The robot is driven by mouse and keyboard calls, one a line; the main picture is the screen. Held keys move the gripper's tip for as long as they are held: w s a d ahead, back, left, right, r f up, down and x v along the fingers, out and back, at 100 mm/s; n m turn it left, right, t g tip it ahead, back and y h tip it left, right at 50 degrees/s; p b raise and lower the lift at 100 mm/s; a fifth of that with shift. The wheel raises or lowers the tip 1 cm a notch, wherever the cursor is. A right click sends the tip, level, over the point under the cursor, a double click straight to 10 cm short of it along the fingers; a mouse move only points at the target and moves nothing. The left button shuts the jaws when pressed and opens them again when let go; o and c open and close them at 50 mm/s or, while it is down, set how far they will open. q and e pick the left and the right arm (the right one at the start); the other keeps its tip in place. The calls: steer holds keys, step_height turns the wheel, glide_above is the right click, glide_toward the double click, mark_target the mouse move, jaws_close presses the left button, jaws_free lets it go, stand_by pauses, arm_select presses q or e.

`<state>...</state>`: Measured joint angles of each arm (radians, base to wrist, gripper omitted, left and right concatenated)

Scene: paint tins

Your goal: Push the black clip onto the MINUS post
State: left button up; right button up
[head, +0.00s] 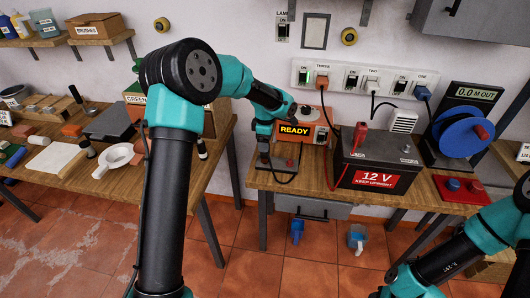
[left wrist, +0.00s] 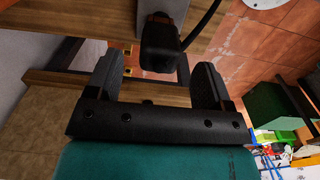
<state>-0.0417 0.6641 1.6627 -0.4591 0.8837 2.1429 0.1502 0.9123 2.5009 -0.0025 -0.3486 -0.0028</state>
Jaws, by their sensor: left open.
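The black clip (left wrist: 160,45) shows in the left wrist view just beyond my fingertips, roughly in line with the gap between them, with a black cable running off it. My left gripper (left wrist: 156,78) is open, its two dark fingers apart with nothing held. In the head view my left gripper (head: 264,158) points down at the left end of the bench, where the clip is hard to make out. The battery (head: 377,165), marked 12 V, stands to the right. A red clip (head: 359,136) is at its left post. The MINUS post (head: 405,150) on its right looks bare. My right gripper is out of view.
An orange charger (head: 300,132) reading READY stands behind my left gripper. Switched sockets (head: 365,80) line the wall. The bench front is mostly clear.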

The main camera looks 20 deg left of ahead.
arm_select(q)
steer(key=shift+a+f, duration=0.1)
steer(key=shift+f, duration=2.5)
steer(key=c, duration=1)
steer(key=shift+r, duration=0.1)
steer(key=shift+r, duration=1.75)
steer(key=s+d, duration=0.2)
steer(key=s, duration=0.3)
steer(key=s+d+r, duration=0.1)
steer(key=s+d, duration=0.1)
steer(key=s, duration=0.2)
steer(key=s+d, duration=0.2)
steer(key=s, duration=0.3)
steer(key=shift+s+d+r, duration=0.2)
steer(key=shift+s+d, duration=0.05)
steer(key=shift+s, duration=0.1)
